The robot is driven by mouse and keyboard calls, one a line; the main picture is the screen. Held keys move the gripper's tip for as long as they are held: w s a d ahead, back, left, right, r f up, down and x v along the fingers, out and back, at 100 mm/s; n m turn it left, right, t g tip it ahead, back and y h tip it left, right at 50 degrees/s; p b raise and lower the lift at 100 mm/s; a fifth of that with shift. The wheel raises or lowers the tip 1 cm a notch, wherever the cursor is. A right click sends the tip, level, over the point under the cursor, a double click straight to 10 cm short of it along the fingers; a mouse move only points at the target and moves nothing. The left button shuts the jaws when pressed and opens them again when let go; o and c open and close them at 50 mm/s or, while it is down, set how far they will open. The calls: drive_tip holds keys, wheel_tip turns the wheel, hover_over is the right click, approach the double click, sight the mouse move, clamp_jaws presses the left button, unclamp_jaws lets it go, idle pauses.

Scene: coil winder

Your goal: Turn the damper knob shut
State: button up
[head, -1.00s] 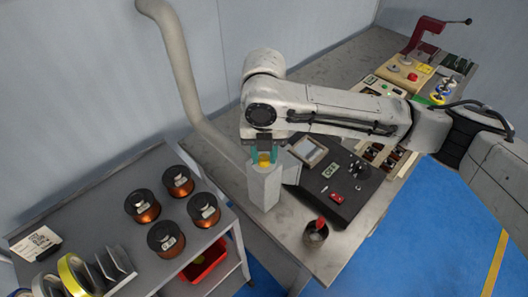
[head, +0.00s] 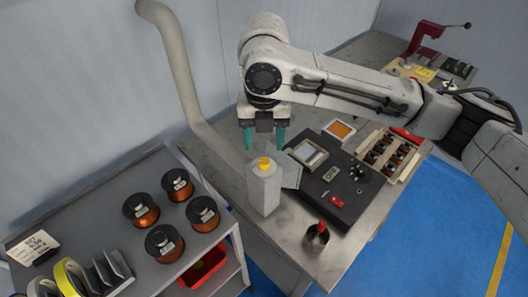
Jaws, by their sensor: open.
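The yellow damper knob (head: 264,162) sits on top of a pale grey upright box (head: 263,190) at the near left part of the workbench. Which way the knob is turned is too small to tell. My gripper (head: 264,142) is open and empty, its two teal fingers pointing down. It hangs above and behind the knob in the head view, apart from it, and the whole knob shows.
A pale duct (head: 177,70) runs down the wall at left. A black console (head: 335,185) and a cup with a red-handled tool (head: 316,237) stand right of the box. A grey cart (head: 110,200) with copper wire spools is at left.

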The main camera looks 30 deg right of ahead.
sight(264, 161)
wheel_tip(264, 161, up, 5)
drive_tip(key=shift+f, duration=0.1)
idle(0.7)
